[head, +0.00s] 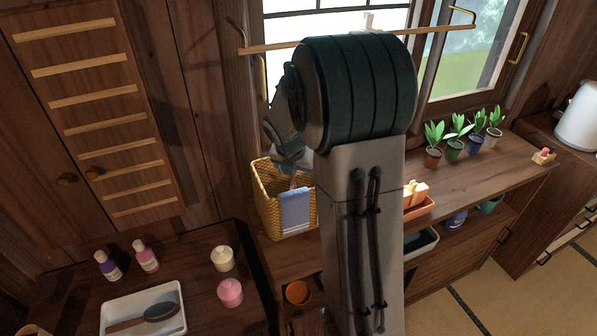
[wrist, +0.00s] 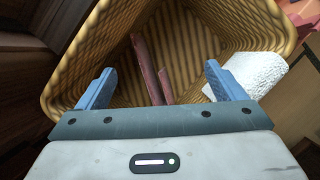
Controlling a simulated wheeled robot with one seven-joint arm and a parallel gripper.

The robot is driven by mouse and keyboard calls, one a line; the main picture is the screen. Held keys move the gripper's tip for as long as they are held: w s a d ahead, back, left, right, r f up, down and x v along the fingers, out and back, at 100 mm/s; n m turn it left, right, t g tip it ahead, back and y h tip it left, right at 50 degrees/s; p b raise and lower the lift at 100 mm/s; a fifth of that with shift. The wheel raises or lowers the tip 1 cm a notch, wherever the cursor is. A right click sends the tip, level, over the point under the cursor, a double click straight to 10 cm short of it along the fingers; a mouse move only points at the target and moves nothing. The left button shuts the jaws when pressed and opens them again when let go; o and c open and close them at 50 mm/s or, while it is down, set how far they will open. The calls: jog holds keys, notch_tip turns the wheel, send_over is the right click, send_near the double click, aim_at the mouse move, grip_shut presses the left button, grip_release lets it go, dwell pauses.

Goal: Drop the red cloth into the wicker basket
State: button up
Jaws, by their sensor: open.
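The wicker basket (head: 268,206) stands on a wooden surface below the window, left of my arm. In the wrist view its woven wall (wrist: 85,45) surrounds my open gripper (wrist: 158,74), which is over the basket's mouth. The red cloth (wrist: 148,68) shows as narrow dark red folds inside the basket, between and beyond the two blue fingertips. The fingers are apart and not closed on it. In the head view, my arm hides part of the basket.
A pale blue cloth (head: 296,212) hangs over the basket's front rim. Bottles (head: 146,256), jars (head: 222,258) and a white tray (head: 143,308) stand at the lower left. Potted plants (head: 455,146) line the right shelf. A rod (head: 270,47) crosses the window behind my arm.

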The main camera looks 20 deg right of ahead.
jog(key=v, duration=1.2)
jog(key=s+a+m+y, duration=0.1)
jog(key=s+a+m, duration=0.3)
jog(key=s+m, duration=0.7)
jog(key=s+a+f+m+y, duration=0.1)
jog(key=s+a+m, duration=0.3)
jog(key=s+m, duration=0.7)
jog(key=m+y, duration=0.1)
jog(key=m, duration=0.4)
jog(key=shift+f, duration=0.35)
jog(key=shift+d, duration=0.1)
